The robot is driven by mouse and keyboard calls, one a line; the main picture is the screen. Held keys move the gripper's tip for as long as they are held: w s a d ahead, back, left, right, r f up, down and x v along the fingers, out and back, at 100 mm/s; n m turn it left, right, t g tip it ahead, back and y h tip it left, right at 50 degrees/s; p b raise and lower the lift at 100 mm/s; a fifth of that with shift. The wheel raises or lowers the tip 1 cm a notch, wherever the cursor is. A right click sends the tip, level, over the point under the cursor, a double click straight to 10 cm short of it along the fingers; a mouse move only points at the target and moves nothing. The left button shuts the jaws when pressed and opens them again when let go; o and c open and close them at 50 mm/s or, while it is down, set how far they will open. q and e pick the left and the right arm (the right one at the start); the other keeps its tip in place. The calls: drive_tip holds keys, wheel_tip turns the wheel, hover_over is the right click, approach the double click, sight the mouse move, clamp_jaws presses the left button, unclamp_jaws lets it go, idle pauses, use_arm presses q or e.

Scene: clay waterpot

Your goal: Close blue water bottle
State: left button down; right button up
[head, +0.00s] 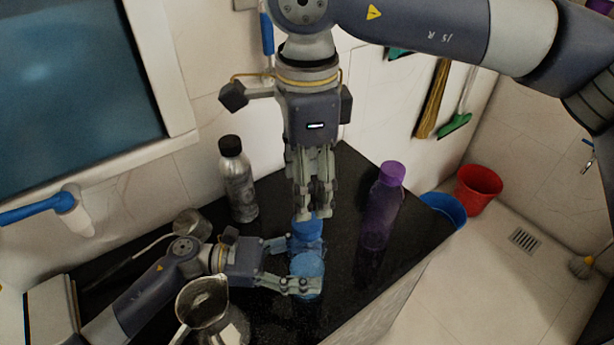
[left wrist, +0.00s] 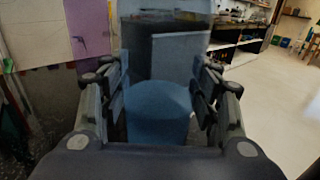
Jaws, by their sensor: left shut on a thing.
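The blue water bottle (head: 307,266) stands on the dark counter in the head view. My left gripper (head: 298,265) comes in from the left and is shut on its side. In the left wrist view, the bottle (left wrist: 158,110) fills the space between the fingers of my left gripper (left wrist: 160,105). A blue piece (head: 308,230), which looks like the cap, shows just above the bottle. My right gripper (head: 314,212) points down from above, with its fingertips at the top of this blue piece. I cannot tell whether it grips the piece.
A purple bottle (head: 383,207) stands right of the grippers. A grey bottle with a black cap (head: 238,180) stands at the back left. A metal pot (head: 203,302) is near my left forearm. Red (head: 478,188) and blue (head: 444,209) buckets stand beyond the counter.

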sight(307, 222)
drive_tip(key=shift+n, duration=0.3)
drive_tip(key=shift+f, duration=3.95)
drive_tip(key=c, duration=1.1)
drive_tip(key=shift+c, duration=0.2)
drive_tip(key=o, duration=1.3)
drive_tip(key=shift+c, duration=0.2)
drive_tip(key=shift+r, duration=0.1)
